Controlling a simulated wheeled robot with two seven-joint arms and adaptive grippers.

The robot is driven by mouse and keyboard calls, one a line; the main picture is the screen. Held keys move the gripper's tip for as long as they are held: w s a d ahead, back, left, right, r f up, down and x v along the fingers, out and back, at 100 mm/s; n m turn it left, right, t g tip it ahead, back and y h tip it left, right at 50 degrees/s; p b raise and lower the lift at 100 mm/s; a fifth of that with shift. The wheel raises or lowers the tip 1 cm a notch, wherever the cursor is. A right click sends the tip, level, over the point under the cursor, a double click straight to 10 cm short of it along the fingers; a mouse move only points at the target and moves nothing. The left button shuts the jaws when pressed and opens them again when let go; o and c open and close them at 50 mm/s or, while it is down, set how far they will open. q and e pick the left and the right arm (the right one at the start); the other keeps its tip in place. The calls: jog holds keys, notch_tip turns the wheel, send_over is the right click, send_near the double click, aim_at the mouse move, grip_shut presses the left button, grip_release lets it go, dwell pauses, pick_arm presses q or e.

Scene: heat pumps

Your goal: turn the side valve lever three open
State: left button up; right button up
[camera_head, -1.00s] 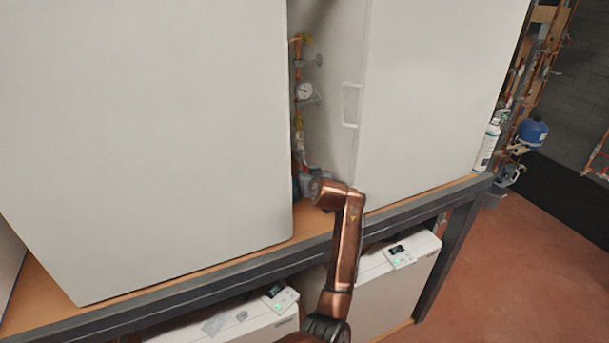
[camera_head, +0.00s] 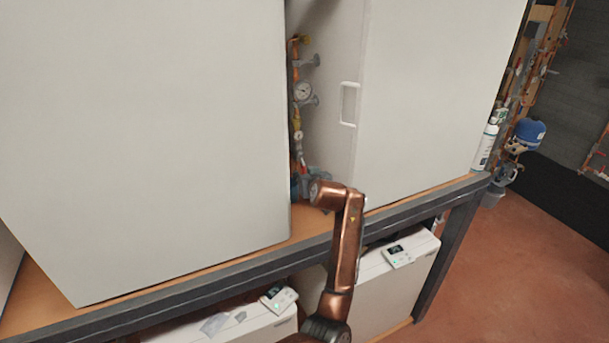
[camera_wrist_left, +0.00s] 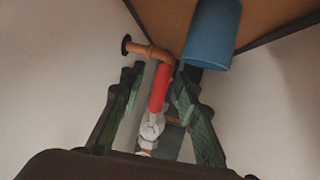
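A red lever (camera_wrist_left: 160,88) on a silver valve (camera_wrist_left: 152,128) shows in the left wrist view. My left gripper (camera_wrist_left: 161,78) is open, with its dark green fingers on either side of the lever. I cannot tell whether either finger touches it. In the head view my copper-coloured left arm reaches into the gap between two white cabinets, where a pipe run with a gauge (camera_head: 302,91) stands. The fingers are not clear there, and the lever cannot be picked out. My right gripper is not in view.
The large left cabinet (camera_head: 140,130) and right cabinet (camera_head: 430,90) wall in the narrow gap. A bent copper pipe (camera_wrist_left: 150,51) and a blue cylinder (camera_wrist_left: 213,35) sit close to the fingers. A grey bench edge (camera_head: 230,273) runs below.

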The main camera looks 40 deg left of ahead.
pick_arm(q)
jog(key=v, duration=1.1)
jog(key=shift+d, duration=0.15)
jog(key=shift+c, duration=0.3)
jog(key=shift+r, duration=0.1)
jog(key=shift+c, duration=1.4)
jog(key=shift+s, duration=0.1)
